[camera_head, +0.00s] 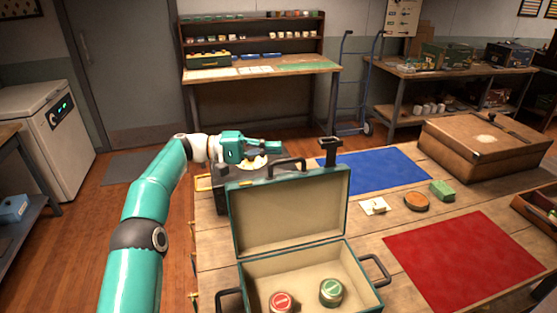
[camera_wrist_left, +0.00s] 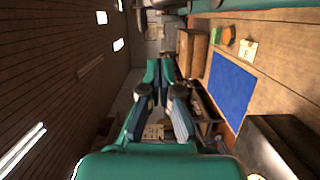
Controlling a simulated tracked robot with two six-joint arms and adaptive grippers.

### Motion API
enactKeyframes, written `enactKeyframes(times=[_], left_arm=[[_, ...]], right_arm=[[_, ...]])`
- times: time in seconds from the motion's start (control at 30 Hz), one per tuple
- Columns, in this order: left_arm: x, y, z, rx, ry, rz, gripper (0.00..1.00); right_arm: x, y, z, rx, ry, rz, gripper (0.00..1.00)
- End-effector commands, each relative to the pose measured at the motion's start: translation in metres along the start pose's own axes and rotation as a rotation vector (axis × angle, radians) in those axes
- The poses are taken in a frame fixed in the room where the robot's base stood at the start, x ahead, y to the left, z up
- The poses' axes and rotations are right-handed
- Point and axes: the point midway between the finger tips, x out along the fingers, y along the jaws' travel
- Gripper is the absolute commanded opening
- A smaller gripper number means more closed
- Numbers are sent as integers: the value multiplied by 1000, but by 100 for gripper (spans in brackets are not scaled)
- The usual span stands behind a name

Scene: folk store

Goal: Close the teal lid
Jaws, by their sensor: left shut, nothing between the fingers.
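The teal lid (camera_head: 290,213) stands open and upright at the back of a teal case (camera_head: 358,283), its cream inner side facing me. A dark handle (camera_head: 287,163) shows at the lid's top edge. Inside the case are a jar with a red top (camera_head: 281,302) and a jar with a green top (camera_head: 331,292). My left gripper (camera_head: 277,146) is behind and above the lid's top edge, apart from it, pointing right. It is shut and empty; its fingers also show in the left wrist view (camera_wrist_left: 160,68). My right gripper is not in view.
A dark object (camera_head: 222,186) stands on the table behind the lid's left side.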

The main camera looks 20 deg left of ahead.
Motion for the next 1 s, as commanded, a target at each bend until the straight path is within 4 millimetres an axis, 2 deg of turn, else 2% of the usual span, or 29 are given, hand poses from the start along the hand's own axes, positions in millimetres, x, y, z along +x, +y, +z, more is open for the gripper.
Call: enactKeyframes(times=[0.03,0.3,0.53,1.0], left_arm=[[8,1,2,-1,-2,0,0],[11,0,21,-2,-2,0,0],[15,1,34,-2,-3,1,0],[17,0,39,-1,-3,0,0]], right_arm=[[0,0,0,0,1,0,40],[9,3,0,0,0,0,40],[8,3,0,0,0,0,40],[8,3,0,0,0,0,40]])
